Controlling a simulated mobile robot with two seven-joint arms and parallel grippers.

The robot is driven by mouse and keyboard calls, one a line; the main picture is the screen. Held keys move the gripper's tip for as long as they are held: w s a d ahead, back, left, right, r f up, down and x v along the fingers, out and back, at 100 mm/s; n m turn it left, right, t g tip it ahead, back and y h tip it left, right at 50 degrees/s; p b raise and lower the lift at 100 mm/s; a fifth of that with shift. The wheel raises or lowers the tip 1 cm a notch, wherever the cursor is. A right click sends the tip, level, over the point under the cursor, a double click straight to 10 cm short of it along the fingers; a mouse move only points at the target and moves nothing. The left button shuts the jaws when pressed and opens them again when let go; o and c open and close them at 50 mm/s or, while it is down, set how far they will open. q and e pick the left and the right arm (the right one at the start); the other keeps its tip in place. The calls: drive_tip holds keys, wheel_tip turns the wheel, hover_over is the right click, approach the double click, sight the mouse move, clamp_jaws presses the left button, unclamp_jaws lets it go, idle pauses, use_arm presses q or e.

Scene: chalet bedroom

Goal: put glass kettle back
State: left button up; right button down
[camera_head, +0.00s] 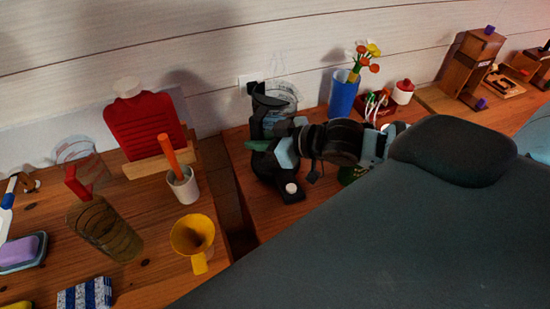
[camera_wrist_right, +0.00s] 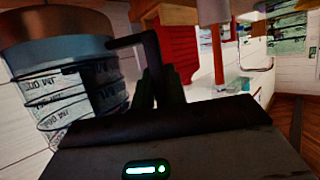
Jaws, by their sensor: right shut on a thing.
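The glass kettle (camera_head: 285,96) is clear with printed marks and a dark top, near the wall in the head view. My right gripper (camera_head: 264,128) is in front of it and hides much of its body. In the right wrist view the kettle (camera_wrist_right: 68,100) fills the left side, with a wide metallic band or lid above the marked glass. Its black handle stands between the fingers of my right gripper (camera_wrist_right: 155,88), which is shut on it. Whether the kettle's bottom touches the table is hidden. My left gripper is not in view.
A blue vase (camera_head: 343,95) of flowers and a red jar (camera_head: 403,92) stand to the right. A dark gap separates the two wooden tables.

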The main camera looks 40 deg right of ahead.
drive_tip(key=shift+w+d+r, duration=0.3)
drive_tip(key=shift+r, duration=0.35)
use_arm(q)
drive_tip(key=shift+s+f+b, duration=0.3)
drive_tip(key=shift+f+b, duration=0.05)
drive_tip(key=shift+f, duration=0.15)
use_arm(e)
wheel_tip(320, 180, down, 10)
drive_tip(key=shift+f, duration=0.15)
drive_tip(key=c, duration=1.4)
unclamp_jaws()
drive_tip(key=shift+f, duration=0.1)
drive_tip(key=shift+c, duration=0.2)
